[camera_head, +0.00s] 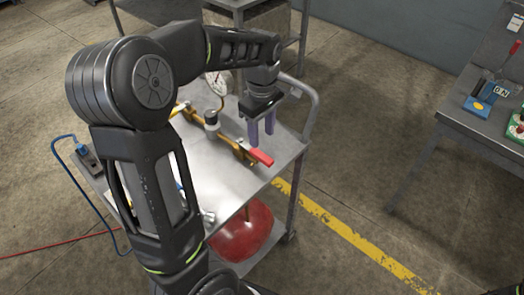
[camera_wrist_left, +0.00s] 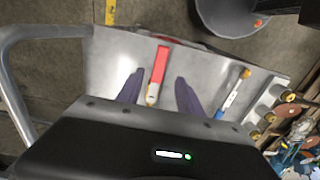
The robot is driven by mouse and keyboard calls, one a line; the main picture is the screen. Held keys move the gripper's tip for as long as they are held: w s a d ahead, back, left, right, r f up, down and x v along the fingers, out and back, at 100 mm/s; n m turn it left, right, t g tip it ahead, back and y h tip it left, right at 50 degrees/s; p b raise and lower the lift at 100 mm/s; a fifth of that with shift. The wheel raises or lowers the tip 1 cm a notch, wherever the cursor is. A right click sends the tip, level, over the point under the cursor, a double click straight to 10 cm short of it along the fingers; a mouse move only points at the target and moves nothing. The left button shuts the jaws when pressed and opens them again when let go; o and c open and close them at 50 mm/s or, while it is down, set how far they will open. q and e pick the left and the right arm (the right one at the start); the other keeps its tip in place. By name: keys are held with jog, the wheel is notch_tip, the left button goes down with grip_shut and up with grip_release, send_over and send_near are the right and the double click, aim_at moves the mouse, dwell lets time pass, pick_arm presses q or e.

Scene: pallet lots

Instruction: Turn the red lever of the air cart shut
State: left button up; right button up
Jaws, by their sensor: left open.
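The red lever (camera_head: 261,157) sits at the near right end of a brass pipe (camera_head: 228,143) on the grey air cart (camera_head: 253,181). My left gripper (camera_head: 262,137) is open above the cart, close to the lever, with its fingers pointing down. In the left wrist view the red lever (camera_wrist_left: 159,65) lies between the two spread purple fingers (camera_wrist_left: 160,88), touching neither as far as I can tell. The lever's brass pivot (camera_wrist_left: 152,97) shows at its lower end.
A red tank (camera_head: 242,232) is on the cart's lower shelf. The cart's handle (camera_head: 314,108) rises at the right. A blue cable (camera_head: 72,178) runs down the left. A workbench (camera_head: 470,110) with tools stands at right, with clear floor between.

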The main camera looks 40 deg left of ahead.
aim_at(262, 155)
pick_arm(q)
jog(key=shift+f+p, duration=0.35)
jog(key=shift+f, duration=3.6)
jog(key=shift+c, duration=0.2)
grip_shut()
